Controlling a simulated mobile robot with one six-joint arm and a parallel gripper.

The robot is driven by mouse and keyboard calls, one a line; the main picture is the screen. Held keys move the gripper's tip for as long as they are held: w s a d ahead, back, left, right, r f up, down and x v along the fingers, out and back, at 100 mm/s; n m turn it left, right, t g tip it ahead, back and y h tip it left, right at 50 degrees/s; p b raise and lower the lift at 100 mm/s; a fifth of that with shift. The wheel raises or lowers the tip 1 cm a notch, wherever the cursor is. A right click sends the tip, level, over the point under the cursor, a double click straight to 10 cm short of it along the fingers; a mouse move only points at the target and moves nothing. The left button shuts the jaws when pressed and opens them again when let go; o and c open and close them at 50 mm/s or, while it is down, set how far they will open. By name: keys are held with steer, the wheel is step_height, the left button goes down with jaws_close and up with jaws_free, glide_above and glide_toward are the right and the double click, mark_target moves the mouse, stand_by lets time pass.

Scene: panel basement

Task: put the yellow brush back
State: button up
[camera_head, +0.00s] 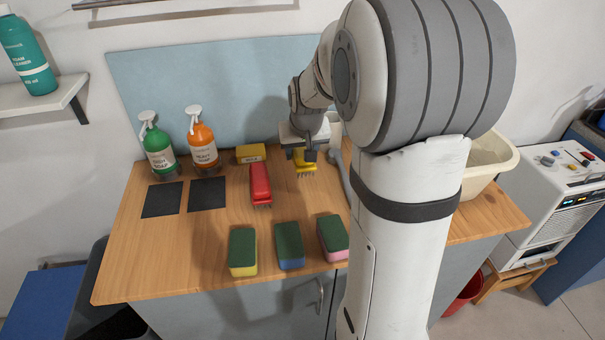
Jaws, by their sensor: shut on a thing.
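The yellow brush (304,162) is in my gripper (304,152) near the back of the wooden counter, just right of a red brush (260,184). My gripper is shut on the yellow brush, whose dark bristles point down. I cannot tell whether the bristles touch the counter. The red brush lies on the counter. A small yellow block with a label (250,153) stands behind the red brush. My arm hides part of the counter's right side.
Several sponges, among them a blue-based one (290,246), lie along the front. A green soap bottle (158,150) and an orange soap bottle (203,146) stand back left behind two dark squares (162,200). A grey-handled thing (340,172) lies right of my gripper. A cream basin (490,160) stands right.

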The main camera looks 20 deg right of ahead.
steer(key=f, duration=0.8)
steer(key=shift+s+d+f, duration=0.1)
steer(key=shift+s+d, duration=0.05)
steer(key=shift+d, duration=0.05)
steer(key=shift+f, duration=0.1)
steer(key=o, duration=0.9)
steer(key=shift+o, duration=0.2)
steer(key=v, duration=1.2)
steer(key=shift+a, duration=0.15)
steer(key=s+a+n+g, duration=0.1)
steer(key=s+a, duration=0.3)
steer(key=s, duration=0.5)
steer(key=s+a+n+g, duration=0.1)
steer(key=s+a, duration=0.4)
steer(key=s, duration=0.5)
steer(key=shift+s+y, duration=0.25)
steer(key=shift+y, duration=0.15)
steer(key=shift+a+f, duration=0.1)
